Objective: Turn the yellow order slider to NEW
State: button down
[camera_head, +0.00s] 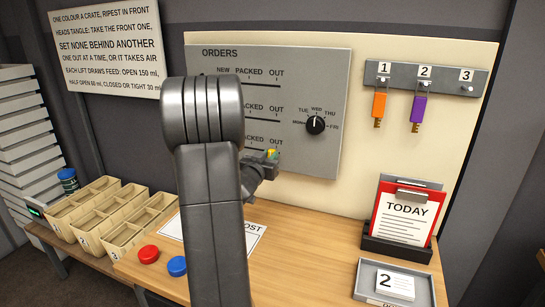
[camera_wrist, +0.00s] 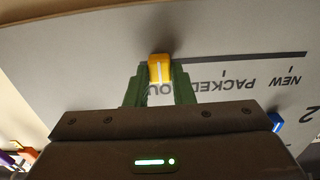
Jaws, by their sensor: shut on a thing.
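The grey ORDERS board (camera_head: 325,85) on the back wall has rows marked NEW, PACKED and OUT, each with a dark slot. The yellow slider (camera_wrist: 160,68) sits at the OUT end of its slot in the wrist view, where the labels appear upside down. My gripper (camera_wrist: 160,75) is shut on it, with one green finger on each side. In the head view my gripper (camera_head: 270,158) is at the lowest row, and a bit of yellow shows at its tip. My arm hides the left part of the rows there.
A blue slider (camera_wrist: 277,122) shows on another row. A black day dial (camera_head: 315,125) is on the board's right. Key hooks (camera_head: 425,77), a TODAY clipboard (camera_head: 408,215) and a grey tray (camera_head: 365,283) are further right. Crates (camera_head: 122,235) and red and blue buttons are left.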

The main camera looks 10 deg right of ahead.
jog(key=w+a+p, duration=0.5)
jog(key=w+a, duration=0.4)
jog(key=a, duration=0.5)
jog(key=shift+w+p, duration=0.2)
jog(key=shift+p, duration=0.1)
jog(key=c, duration=1.2)
grip_release()
jog(key=shift+c, duration=0.2)
jog(key=shift+s+a, duration=0.1)
jog(key=b+v, duration=0.2)
jog(key=v, duration=1.1)
jog(key=shift+s+a, duration=0.2)
jog(key=shift+s, duration=0.05)
jog(key=shift+w, duration=0.1)
